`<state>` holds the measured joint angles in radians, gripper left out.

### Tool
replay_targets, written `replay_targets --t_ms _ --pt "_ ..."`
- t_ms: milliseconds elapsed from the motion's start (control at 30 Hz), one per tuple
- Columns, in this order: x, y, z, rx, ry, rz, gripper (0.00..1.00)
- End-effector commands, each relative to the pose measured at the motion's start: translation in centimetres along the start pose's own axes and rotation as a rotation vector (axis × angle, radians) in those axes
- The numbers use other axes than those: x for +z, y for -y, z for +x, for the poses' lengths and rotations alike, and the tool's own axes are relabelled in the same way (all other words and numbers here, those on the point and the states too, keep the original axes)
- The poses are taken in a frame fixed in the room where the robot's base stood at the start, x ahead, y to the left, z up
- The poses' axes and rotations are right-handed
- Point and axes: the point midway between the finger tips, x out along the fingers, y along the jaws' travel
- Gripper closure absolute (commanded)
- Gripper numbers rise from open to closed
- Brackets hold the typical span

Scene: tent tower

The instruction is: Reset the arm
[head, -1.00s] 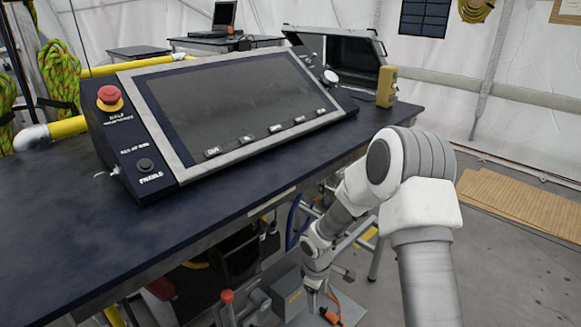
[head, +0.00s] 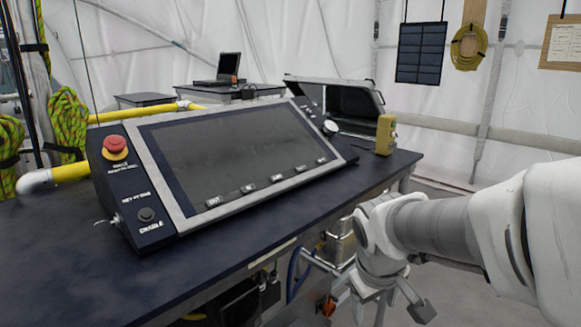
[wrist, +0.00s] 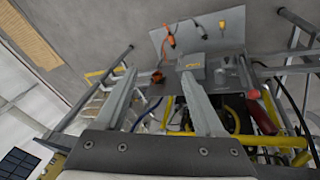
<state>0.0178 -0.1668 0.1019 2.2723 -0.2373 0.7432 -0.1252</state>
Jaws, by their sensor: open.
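My arm comes in from the right edge of the head view, with its forearm roughly level and its wrist beside the front edge of the dark table (head: 60,255). My gripper (head: 388,304) hangs low off the table's right front side, its fingers spread and empty. In the wrist view the two grey fingers (wrist: 160,82) stand apart with nothing held between them. Beyond them are a grey box (wrist: 192,62), yellow tubing and orange-handled items; their exact distance is unclear.
A control console (head: 240,165) with a red button (head: 116,147) stands on the table. Behind it are an open case (head: 350,105), a yellow device (head: 386,135) and a laptop (head: 227,70). A solar panel (head: 421,55) hangs on the tent wall. Clutter fills the space under the table.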

Motion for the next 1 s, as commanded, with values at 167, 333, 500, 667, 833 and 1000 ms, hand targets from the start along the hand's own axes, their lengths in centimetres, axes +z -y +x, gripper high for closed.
replay_targets --t_ms 167,333,500,667,833,1000 --pt "3.0 0.3 -4.0 -0.012 -0.062 0.132 0.29" --pt "5.9 1.2 -6.7 -0.042 -0.117 0.248 0.29" --pt "8.3 2.3 -8.5 -0.083 -0.170 0.343 0.29" --pt "9.5 2.9 -10.8 -0.118 -0.203 0.403 0.29" --pt "8.5 1.9 -14.3 -0.116 -0.198 0.399 0.29" --pt "7.5 0.8 -18.1 -0.116 -0.198 0.398 0.29"
